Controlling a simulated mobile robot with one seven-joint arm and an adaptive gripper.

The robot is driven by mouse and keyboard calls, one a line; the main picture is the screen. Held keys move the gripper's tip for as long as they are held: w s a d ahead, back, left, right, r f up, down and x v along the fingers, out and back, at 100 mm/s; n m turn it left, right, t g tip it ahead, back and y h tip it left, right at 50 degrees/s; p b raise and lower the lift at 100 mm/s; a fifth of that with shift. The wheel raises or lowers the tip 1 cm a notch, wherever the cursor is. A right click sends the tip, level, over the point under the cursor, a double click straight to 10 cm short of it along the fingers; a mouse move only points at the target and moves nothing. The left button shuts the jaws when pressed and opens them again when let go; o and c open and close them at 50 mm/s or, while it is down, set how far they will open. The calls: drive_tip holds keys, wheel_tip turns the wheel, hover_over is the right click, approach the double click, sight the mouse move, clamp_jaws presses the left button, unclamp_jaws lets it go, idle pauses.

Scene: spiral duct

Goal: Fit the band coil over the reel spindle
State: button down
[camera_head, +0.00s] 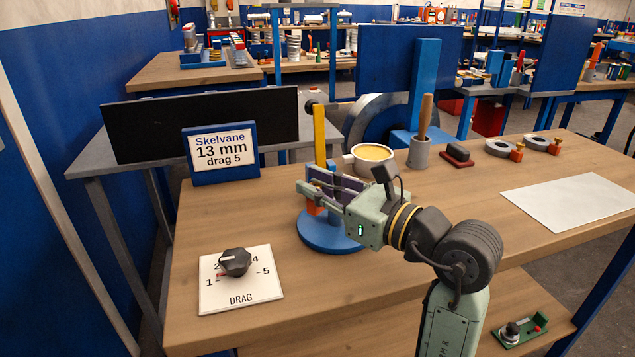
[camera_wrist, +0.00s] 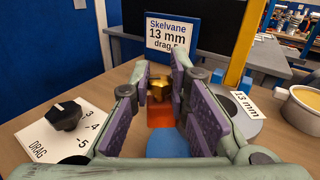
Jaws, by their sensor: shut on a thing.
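My gripper (camera_wrist: 165,85) is shut on an orange block with a brass knob (camera_wrist: 158,88), between its purple pads. In the head view the orange block (camera_head: 314,205) shows at the gripper's left end. A grey band coil (camera_wrist: 243,128) with a "13 mm" label lies just right of the jaws in the wrist view, partly hidden by the right finger. The blue reel base (camera_head: 322,236) is below the gripper, and it also shows in the wrist view (camera_wrist: 167,144). The gripper hides the spindle area. I cannot tell whether the coil is around the spindle.
A yellow post (camera_head: 320,135) stands behind the gripper. A sign (camera_head: 221,152) reads "Skelvane 13 mm drag 5". A drag dial (camera_head: 235,262) is at front left.

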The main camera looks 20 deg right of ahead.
sight(318, 214)
drive_tip(key=shift+s+f+b, duration=0.1)
drive_tip(key=shift+f+b, duration=0.95)
drive_tip(key=shift+f, duration=0.65)
drive_tip(key=shift+w+d+f+b, duration=0.2)
drive_tip(key=shift+f+b, duration=0.25)
drive_tip(key=shift+f, duration=0.2)
drive_tip(key=shift+s+a+f, duration=0.1)
drive_tip(key=shift+f, duration=0.05)
drive_tip(key=shift+a+f+b, duration=0.1)
drive_tip(key=shift+b, duration=0.25)
drive_tip(key=c, duration=1.4)
unclamp_jaws()
drive_tip(key=shift+c, duration=0.2)
